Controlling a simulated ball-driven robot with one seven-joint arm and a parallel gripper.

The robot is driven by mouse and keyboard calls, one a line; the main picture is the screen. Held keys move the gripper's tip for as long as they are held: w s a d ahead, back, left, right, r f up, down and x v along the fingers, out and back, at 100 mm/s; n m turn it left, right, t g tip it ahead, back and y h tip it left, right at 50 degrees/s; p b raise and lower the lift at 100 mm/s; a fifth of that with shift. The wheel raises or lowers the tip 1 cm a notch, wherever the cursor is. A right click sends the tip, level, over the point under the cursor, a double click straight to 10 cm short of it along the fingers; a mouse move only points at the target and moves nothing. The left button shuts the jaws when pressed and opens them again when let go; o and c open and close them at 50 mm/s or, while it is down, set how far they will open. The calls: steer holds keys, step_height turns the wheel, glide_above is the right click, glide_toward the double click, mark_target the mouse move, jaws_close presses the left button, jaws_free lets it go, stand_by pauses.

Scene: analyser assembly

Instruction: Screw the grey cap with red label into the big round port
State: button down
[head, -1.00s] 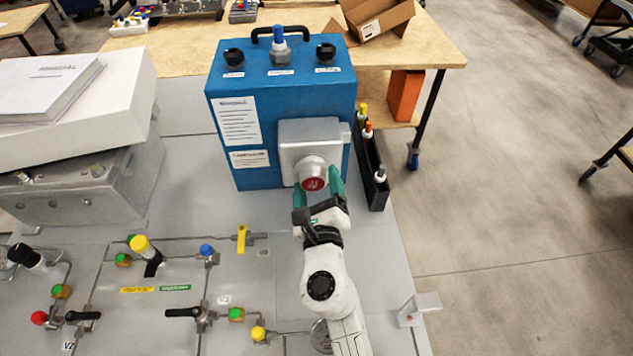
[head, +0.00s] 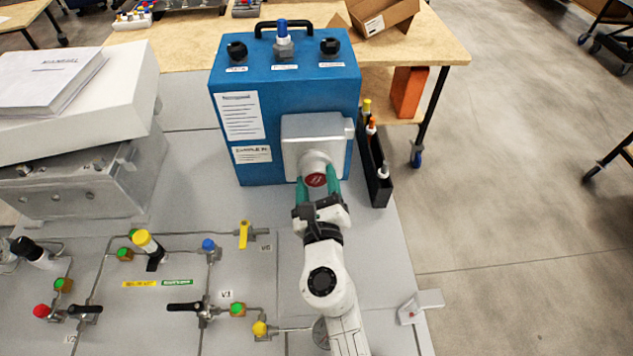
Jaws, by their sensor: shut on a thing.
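The grey cap with the red label (head: 316,179) is at the front of the light grey square housing (head: 303,133) on the blue analyser box (head: 225,85). Its red label faces me. My gripper (head: 318,190) is shut on the cap, with one green finger on each side of it. The cap lines up with the round port at the housing's front. The port opening is hidden behind the cap, so I cannot tell how deep the cap sits.
A black rack (head: 375,175) with several bottles stands right of the box. A panel with pipes, valves and coloured knobs lies in front at left. A grey case (head: 85,188) with a white box (head: 85,115) on it stands at left.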

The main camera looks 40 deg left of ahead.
steer(key=m, duration=0.2)
steer(key=shift+w+d+r+m+b, duration=0.2)
steer(key=shift+w+m+b, duration=0.1)
steer(key=shift+w, duration=0.1)
steer(key=shift+r+t, duration=0.2)
steer(key=shift+t, duration=0.1)
steer(key=m, duration=0.3)
steer(key=shift+f, duration=0.1)
steer(key=m+b, duration=0.1)
steer(key=m, duration=0.2)
steer(key=shift+w+d+m, duration=0.1)
steer(key=shift+m, duration=0.3)
steer(key=c, duration=0.6)
jaws_free()
steer(key=shift+c, duration=0.2)
steer(key=o, duration=0.4)
steer(key=shift+s+f, duration=0.15)
steer(key=shift+s, duration=0.05)
steer(key=shift+s, duration=0.1)
